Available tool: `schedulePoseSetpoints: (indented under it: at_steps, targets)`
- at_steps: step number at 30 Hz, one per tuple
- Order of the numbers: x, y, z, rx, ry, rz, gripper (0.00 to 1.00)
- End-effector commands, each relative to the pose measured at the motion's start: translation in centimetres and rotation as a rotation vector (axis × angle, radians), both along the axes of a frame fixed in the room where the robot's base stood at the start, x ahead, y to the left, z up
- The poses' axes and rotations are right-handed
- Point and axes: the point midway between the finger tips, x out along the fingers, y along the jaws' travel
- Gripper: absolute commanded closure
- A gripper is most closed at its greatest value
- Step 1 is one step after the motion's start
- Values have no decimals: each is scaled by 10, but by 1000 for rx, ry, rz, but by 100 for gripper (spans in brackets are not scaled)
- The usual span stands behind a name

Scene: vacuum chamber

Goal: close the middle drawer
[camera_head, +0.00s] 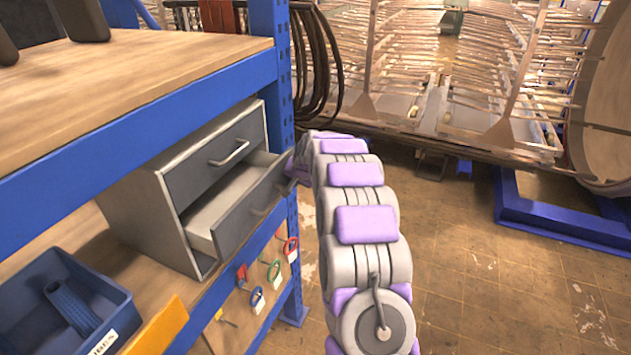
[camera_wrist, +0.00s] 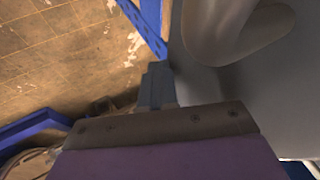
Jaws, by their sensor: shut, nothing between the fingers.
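A grey drawer cabinet (camera_head: 145,210) stands on the lower shelf of the blue rack. Its upper drawer (camera_head: 215,160) is shut. The drawer below it (camera_head: 245,215) is pulled partly out, and its inside looks empty. My gripper (camera_head: 292,172) is at the far right end of this open drawer's front, partly hidden by my arm. In the wrist view my gripper (camera_wrist: 157,85) is shut and empty, close beside a grey surface (camera_wrist: 240,85) with a curved handle (camera_wrist: 235,35). I cannot tell whether the fingers touch it.
A blue rack post (camera_head: 270,70) rises just behind the cabinet. A blue bin (camera_head: 65,305) sits at the lower left of the shelf. The floor (camera_head: 480,290) to the right of my arm is open.

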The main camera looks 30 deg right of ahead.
Motion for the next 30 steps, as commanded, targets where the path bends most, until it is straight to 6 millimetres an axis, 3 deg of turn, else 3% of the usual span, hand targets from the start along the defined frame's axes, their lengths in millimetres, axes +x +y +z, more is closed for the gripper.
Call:
schedulePoseSetpoints:
  at_steps: [6, 15, 30]
  targets:
    - [39, 31, 2, 1, 3, 3, 100]
    - [75, 58, 3, 1, -3, 1, 100]
    - [90, 69, 1, 2, -3, -1, 100]
